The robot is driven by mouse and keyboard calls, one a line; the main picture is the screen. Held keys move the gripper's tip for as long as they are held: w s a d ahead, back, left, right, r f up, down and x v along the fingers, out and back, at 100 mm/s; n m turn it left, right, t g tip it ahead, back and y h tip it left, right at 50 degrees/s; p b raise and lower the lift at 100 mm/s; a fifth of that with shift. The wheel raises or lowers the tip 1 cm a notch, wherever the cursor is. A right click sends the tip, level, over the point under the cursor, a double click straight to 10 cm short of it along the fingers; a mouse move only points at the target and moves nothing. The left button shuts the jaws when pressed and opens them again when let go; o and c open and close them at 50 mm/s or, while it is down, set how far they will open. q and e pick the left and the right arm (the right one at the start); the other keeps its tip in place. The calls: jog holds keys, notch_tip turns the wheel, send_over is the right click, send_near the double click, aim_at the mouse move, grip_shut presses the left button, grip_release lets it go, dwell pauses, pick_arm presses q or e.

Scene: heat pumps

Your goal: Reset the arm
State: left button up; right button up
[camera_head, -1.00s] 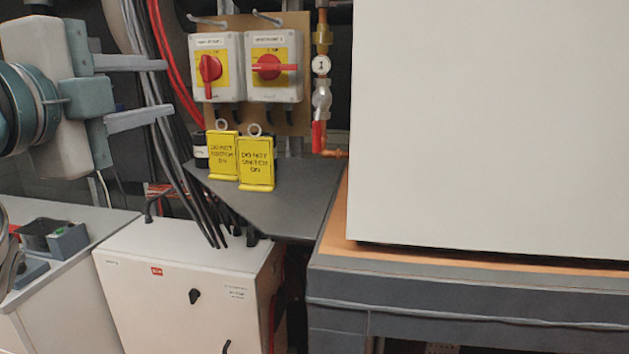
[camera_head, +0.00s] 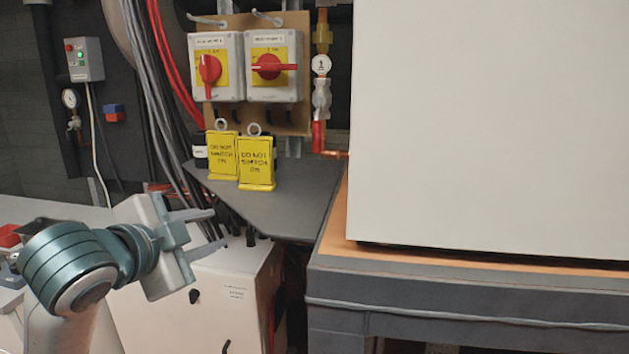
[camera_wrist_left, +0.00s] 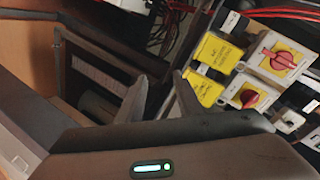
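My left gripper (camera_head: 216,229) is in the lower left of the head view, in front of the white cabinet's top and below the grey shelf. Its two fingers point right and stand apart with nothing between them. In the left wrist view the gripper (camera_wrist_left: 160,98) also shows spread, empty fingers. My left arm comes in from the bottom left, bent at the wrist. My right gripper is not in view.
Two switch boxes with red handles (camera_head: 209,68) (camera_head: 267,66) hang on a board. Two yellow tags (camera_head: 222,155) (camera_head: 256,162) stand on the grey shelf (camera_head: 275,205). A white cabinet (camera_head: 250,260) stands below. A large white unit (camera_head: 490,130) fills the right.

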pick_arm(q)
jog(key=s+a+f+n+g+y, duration=0.1)
jog(key=s+f+n+g, duration=0.3)
jog(key=f, duration=1.3)
jog(key=s+f+n+g+y, duration=0.1)
jog(key=s+f+n, duration=0.3)
jog(key=f, duration=1.2)
jog(key=s+a+f+n+g+y, duration=0.1)
jog(key=s+a+f+n+g, duration=0.15)
jog(key=s+f, duration=0.9)
jog(key=s+a+f+n+g+y, duration=0.1)
jog(key=s+a+f+n+g, duration=0.15)
jog(key=s+f, duration=0.85)
jog(key=w+d+f+t, duration=0.1)
jog(key=w+d+f, duration=0.15)
jog(key=f, duration=1.15)
jog(key=s+d+f, duration=0.1)
jog(key=f, duration=0.7)
jog(key=s+d+f+t+h, duration=0.1)
jog(key=s+f, duration=0.1)
jog(key=f, duration=0.6)
jog(key=shift+d+f+m, duration=0.15)
jog(key=shift+d+m, duration=0.15)
jog(key=shift+d, duration=0.05)
jog(key=shift+d, duration=0.1)
